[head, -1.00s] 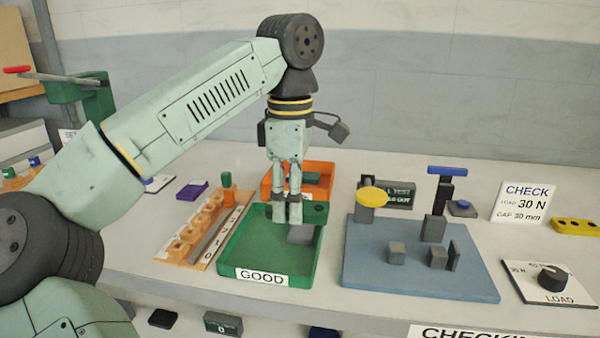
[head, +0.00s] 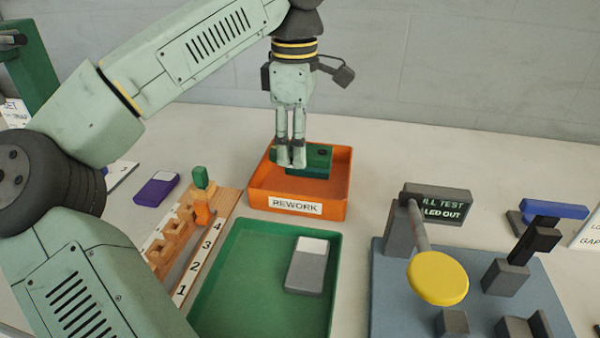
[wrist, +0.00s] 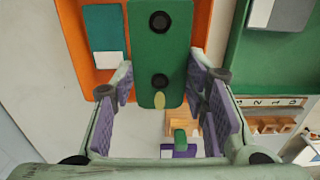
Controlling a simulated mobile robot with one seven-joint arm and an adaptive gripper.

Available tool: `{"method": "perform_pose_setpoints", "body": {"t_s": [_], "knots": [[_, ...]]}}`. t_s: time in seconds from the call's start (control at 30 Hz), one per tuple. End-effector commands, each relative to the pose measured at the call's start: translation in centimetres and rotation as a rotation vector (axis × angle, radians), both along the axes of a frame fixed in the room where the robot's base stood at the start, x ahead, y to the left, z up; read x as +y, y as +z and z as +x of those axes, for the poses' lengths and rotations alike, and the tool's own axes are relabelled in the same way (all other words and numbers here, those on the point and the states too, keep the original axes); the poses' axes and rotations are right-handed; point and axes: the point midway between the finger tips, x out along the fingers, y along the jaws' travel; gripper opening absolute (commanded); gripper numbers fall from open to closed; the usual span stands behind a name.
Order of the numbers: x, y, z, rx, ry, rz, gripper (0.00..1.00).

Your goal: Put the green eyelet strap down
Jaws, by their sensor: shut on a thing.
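The green eyelet strap (head: 321,156) is held in my gripper (head: 291,163). In the wrist view the strap (wrist: 160,50) lies lengthwise between the two purple-padded fingers of my gripper (wrist: 163,85), and two dark eyelets show on it. My gripper is shut on the strap near one end. It is over the orange REWORK tray (head: 295,207), with the strap above the tray's inside. A teal piece with a white end (wrist: 104,28) lies in that tray, beside the strap in the wrist view. I cannot tell the exact gap below the strap.
The green GOOD tray (head: 228,275) stands in front with a grey-and-white piece (head: 306,265) in it. A numbered wooden rack (head: 190,235) is at left. The blue fixture plate (head: 400,310) with a yellow knob (head: 438,277) is at right.

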Motion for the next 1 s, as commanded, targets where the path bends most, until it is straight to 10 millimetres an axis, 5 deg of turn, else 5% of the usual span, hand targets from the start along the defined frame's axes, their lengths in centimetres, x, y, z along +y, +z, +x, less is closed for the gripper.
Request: {"method": "perform_pose_setpoints", "body": {"t_s": [0.1,0.57,0.97,1.0], "knots": [[0.1,-2.3,-0.1,0.002,-0.001,0.0,0.17],[0.1,-7.3,0.0,0.001,0.0,0.0,0.17],[0.0,-8.1,0.0,-0.001,0.0,0.0,0.17],[0.0,-8.0,0.0,-0.001,0.0,0.0,0.43]]}}
